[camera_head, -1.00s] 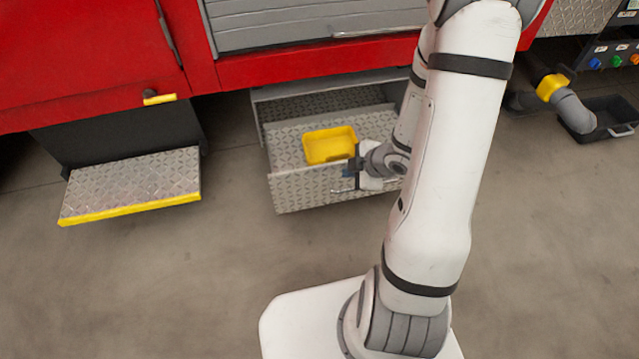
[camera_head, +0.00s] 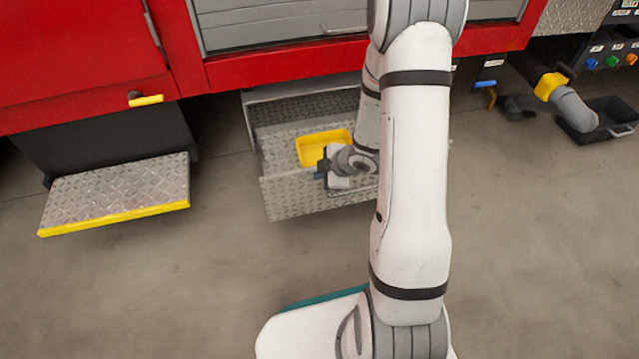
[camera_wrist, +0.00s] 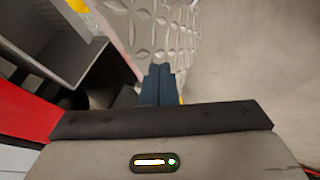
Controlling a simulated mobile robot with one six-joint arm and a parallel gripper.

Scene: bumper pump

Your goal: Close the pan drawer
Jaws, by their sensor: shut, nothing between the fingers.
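The pan drawer (camera_head: 290,199) has a diamond-plate front and stands pulled out below the red truck body. A yellow tray (camera_head: 320,148) sits inside it. My gripper (camera_head: 322,170) is at the drawer's front panel, in front of the tray in the head view. My wrist and forearm hide the drawer's right part. In the wrist view the dark blue fingers (camera_wrist: 160,84) are together with nothing between them, and the diamond-plate panel (camera_wrist: 170,35) lies just beyond them. I cannot tell whether they touch the panel.
A diamond-plate step with a yellow edge (camera_head: 115,195) sticks out to the left. A grey hose with a yellow collar (camera_head: 550,86) and a black tray (camera_head: 610,118) are at the right. The concrete floor in front of the drawer is clear.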

